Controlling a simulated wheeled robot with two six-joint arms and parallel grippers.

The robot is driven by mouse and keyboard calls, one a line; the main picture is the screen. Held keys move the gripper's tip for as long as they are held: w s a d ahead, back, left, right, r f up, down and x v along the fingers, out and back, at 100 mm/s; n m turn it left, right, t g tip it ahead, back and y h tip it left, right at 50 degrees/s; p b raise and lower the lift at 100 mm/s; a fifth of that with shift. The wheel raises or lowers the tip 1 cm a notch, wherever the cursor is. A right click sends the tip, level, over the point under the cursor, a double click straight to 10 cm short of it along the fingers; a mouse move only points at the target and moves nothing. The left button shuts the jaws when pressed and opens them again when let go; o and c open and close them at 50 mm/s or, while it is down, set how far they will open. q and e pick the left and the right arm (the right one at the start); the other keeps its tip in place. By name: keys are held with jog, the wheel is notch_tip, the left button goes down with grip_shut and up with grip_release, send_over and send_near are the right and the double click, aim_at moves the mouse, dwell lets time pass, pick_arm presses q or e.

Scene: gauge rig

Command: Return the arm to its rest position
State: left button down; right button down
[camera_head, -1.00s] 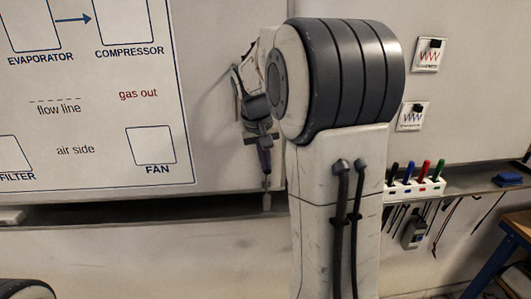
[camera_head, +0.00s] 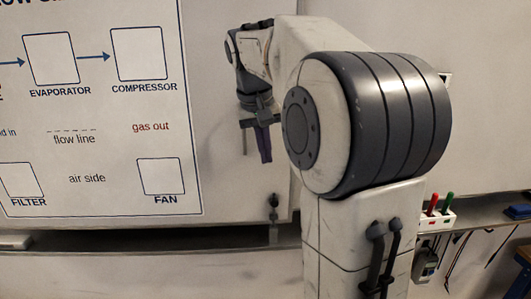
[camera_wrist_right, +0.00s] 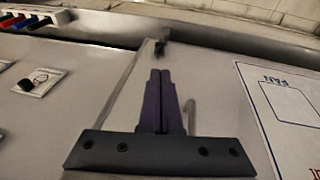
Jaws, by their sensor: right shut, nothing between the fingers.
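My right arm (camera_head: 370,130) fills the middle and right of the head view. Its gripper (camera_head: 264,148) hangs down left of the big joint, in front of the bare strip right of the whiteboard diagram. In the right wrist view the gripper (camera_wrist_right: 160,78) has its two dark purple fingers pressed together with nothing between them. No contact with the board shows. My left gripper is in neither view.
The diagram panel (camera_head: 95,135) with empty boxes is at the left. A ledge (camera_head: 130,239) runs below the board, with a small dark clip (camera_head: 273,206) above it. A marker holder (camera_head: 436,218) and a blue eraser (camera_head: 517,211) are at the right, partly behind my arm.

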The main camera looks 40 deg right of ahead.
dwell(0.6)
jog(key=s+a+f+n+y+b, duration=0.1)
jog(key=s+a+f+n, duration=0.15)
jog(key=a+f, duration=0.55)
jog(key=s+a+f+n+y+b, duration=0.1)
jog(key=a+f+n, duration=0.25)
jog(key=a, duration=0.75)
jog(key=s+a+f+n+y+b, duration=0.1)
jog(key=s+a+f+n, duration=0.2)
jog(key=s+a+f, duration=0.2)
jog(key=s+a+f+n+g, duration=0.1)
jog(key=s+a+f+n, duration=0.3)
jog(key=s+f, duration=0.4)
jog(key=s+a, duration=0.1)
jog(key=s, duration=0.3)
jog(key=shift+s+a+f+y+b, duration=0.25)
jog(key=shift+s+a+y+b, duration=0.05)
jog(key=shift+y+b, duration=0.1)
jog(key=shift+d, duration=0.1)
